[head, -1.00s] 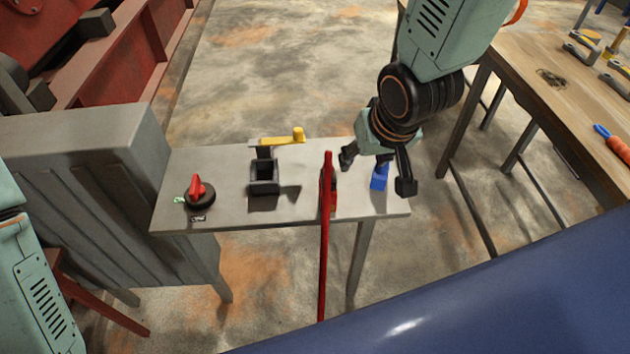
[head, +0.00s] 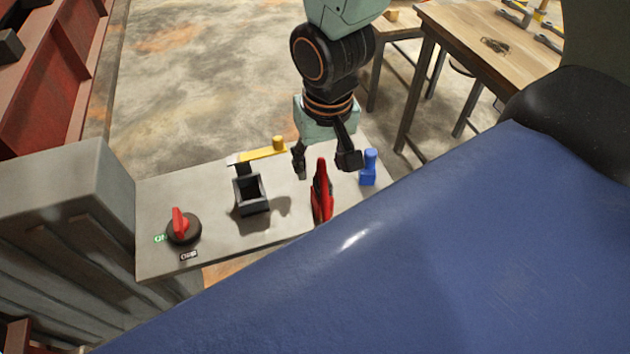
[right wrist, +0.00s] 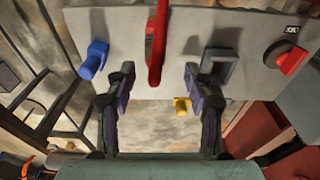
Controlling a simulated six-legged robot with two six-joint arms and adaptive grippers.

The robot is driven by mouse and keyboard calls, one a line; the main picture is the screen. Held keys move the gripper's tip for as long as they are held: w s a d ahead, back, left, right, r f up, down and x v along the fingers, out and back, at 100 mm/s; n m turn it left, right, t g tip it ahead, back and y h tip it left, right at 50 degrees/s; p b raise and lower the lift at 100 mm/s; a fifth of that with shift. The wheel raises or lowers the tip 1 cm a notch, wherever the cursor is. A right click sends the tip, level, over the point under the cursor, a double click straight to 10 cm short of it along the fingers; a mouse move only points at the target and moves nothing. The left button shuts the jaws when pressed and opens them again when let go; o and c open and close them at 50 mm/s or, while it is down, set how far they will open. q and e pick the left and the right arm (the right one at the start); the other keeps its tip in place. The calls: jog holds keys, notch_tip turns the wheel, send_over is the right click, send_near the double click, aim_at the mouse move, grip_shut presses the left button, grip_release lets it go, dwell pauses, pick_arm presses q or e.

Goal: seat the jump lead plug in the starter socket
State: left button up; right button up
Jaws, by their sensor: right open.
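A red plug-like piece (head: 321,190), which I take for the jump lead plug, stands upright on the grey bench. A dark open-topped box (head: 251,194), likely the starter socket, is left of it, with a yellow-handled lever (head: 262,154) behind. My right gripper (head: 325,161) is open, pointing down, just beyond and above the red piece. In the right wrist view the red piece (right wrist: 157,45) lies between the spread fingers (right wrist: 160,90), with no clear contact. The socket (right wrist: 219,65) is beyond the right finger there. My left gripper is not in view.
A red rotary switch (head: 181,224) sits at the bench's left end. A blue upright piece (head: 368,167) stands close to the right of my right gripper. A ribbed grey cabinet (head: 65,210) adjoins the bench. A wooden table (head: 480,50) is at the back right.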

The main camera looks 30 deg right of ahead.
aim_at(322, 180)
jog(key=shift+s+d+f+b, duration=0.15)
jog(key=shift+d+f, duration=0.1)
jog(key=shift+f, duration=0.3)
jog(key=shift+w+d+f+b, duration=0.1)
jog(key=shift+d+f+b, duration=0.1)
jog(key=shift+f, duration=0.35)
jog(key=shift+s+f, duration=0.1)
jog(key=shift+f, duration=0.25)
jog(key=f+b, duration=0.2)
jog(key=f, duration=0.1)
jog(key=shift+w+a+f+b, duration=0.1)
jog(key=shift+w+f+b, duration=0.15)
jog(key=shift+w+b, duration=0.15)
jog(key=shift+d+f, duration=0.25)
jog(key=shift+s+a+r, duration=0.1)
jog(key=shift+a+r, duration=0.05)
jog(key=shift+a, duration=0.15)
jog(key=shift+c, duration=1.5)
jog(key=shift+d, duration=0.25)
jog(key=c, duration=0.4)
jog(key=shift+a, duration=0.2)
grip_shut()
